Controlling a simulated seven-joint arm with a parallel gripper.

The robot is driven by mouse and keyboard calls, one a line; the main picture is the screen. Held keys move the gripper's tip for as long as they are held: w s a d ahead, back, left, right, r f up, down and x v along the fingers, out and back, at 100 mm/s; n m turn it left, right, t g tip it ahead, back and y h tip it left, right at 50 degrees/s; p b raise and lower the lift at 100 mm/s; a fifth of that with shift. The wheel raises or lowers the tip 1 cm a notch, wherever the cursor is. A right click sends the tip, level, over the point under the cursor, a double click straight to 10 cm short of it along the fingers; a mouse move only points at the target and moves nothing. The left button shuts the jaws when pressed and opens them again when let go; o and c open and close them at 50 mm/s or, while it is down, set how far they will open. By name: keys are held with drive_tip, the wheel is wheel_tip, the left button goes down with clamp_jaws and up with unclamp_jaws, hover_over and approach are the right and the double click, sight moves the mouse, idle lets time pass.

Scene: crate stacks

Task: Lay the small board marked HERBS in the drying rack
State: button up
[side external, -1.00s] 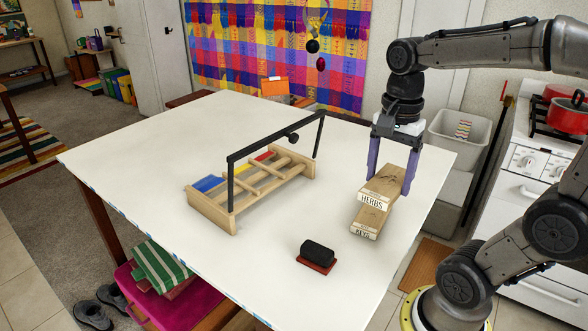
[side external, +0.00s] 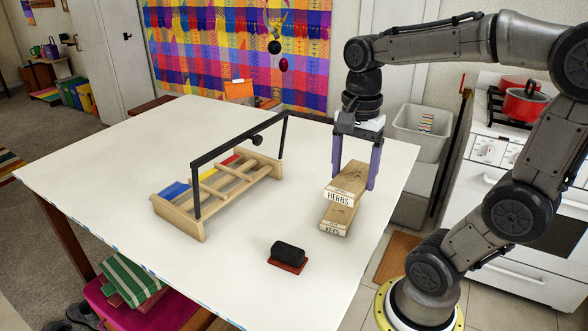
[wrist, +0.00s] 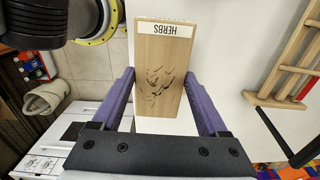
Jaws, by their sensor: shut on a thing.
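The small wooden board marked HERBS (side external: 350,181) is between the fingers of my gripper (side external: 355,178). My gripper is shut on its two long sides, and the wrist view shows the same board (wrist: 160,75) with its white label at the far end. Below it on the table is a wooden board marked KEYS (side external: 336,217), which juts out toward the front. I cannot tell whether the HERBS board rests on it or is just clear. The wooden drying rack (side external: 180,218) stands to the left, apart from my gripper; part of it shows in the wrist view (wrist: 272,100).
A black bar (side external: 240,146) on posts spans above the rack. Blue (side external: 174,190), yellow and red pieces lie in the rack. A black block on a red base (side external: 287,256) sits at the table's front. White tabletop (side external: 130,150) is clear around the rack.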

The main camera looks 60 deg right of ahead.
drive_tip(key=shift+d+f, duration=0.25)
drive_tip(key=shift+d, duration=0.05)
drive_tip(key=w+d+n, duration=0.3)
drive_tip(key=w+d, duration=0.4)
drive_tip(key=d, duration=0.3)
drive_tip(key=w+d+n, duration=0.3)
drive_tip(key=w+d, duration=0.3)
drive_tip(key=d, duration=0.4)
drive_tip(key=w+r+n, duration=0.4)
drive_tip(key=r+n, duration=0.1)
drive_tip(key=r, duration=0.8)
drive_tip(key=n, duration=0.7)
hover_over(220, 182)
wheel_tip(220, 182, down, 13)
drive_tip(key=shift+f, duration=2.7)
